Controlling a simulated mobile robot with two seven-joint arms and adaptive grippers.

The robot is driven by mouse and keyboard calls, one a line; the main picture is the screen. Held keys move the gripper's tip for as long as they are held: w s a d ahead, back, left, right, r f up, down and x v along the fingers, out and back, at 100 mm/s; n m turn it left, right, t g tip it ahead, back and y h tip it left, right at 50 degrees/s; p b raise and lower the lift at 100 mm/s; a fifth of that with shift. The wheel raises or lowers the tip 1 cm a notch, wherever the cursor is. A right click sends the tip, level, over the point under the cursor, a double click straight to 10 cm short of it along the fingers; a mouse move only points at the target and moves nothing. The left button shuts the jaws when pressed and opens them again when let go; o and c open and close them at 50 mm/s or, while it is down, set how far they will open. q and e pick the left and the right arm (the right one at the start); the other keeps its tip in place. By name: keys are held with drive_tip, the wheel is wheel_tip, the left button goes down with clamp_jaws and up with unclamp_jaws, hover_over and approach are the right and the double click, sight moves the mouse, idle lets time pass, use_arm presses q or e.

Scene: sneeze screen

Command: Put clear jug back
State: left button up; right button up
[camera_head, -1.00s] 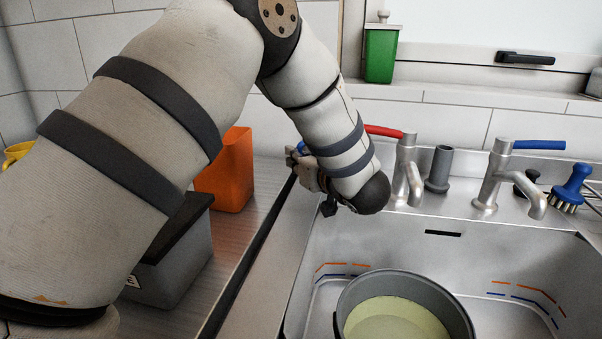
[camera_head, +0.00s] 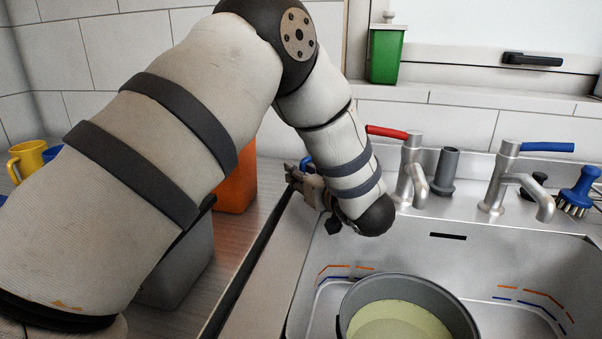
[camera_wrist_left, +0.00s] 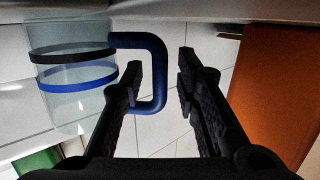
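The clear jug (camera_wrist_left: 75,85) shows at the left of the left wrist view, with a black band, a blue band and a blue handle (camera_wrist_left: 158,80). My left gripper (camera_wrist_left: 160,66) is open there, its two fingers on either side of the handle's long bar, with a gap at the right finger. Whether the left finger touches the handle is unclear. In the head view my left gripper (camera_head: 308,186) is at the back left corner of the sink, partly hidden by its wrist. A bit of blue handle (camera_head: 306,162) shows beside it; the jug's body is hidden. My right gripper is not in view.
The sink (camera_head: 480,262) holds a grey round pot (camera_head: 360,292). Two taps (camera_head: 412,172) stand behind it. An orange container (camera_head: 238,183), a grey bin (camera_head: 182,262) and a yellow mug (camera_head: 27,158) are on the left counter. A green container (camera_head: 386,55) is on the sill.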

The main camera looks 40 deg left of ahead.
use_arm(q)
drive_tip(key=v, duration=1.1)
drive_tip(key=shift+d, duration=0.15)
drive_tip(key=shift+s+f, duration=0.1)
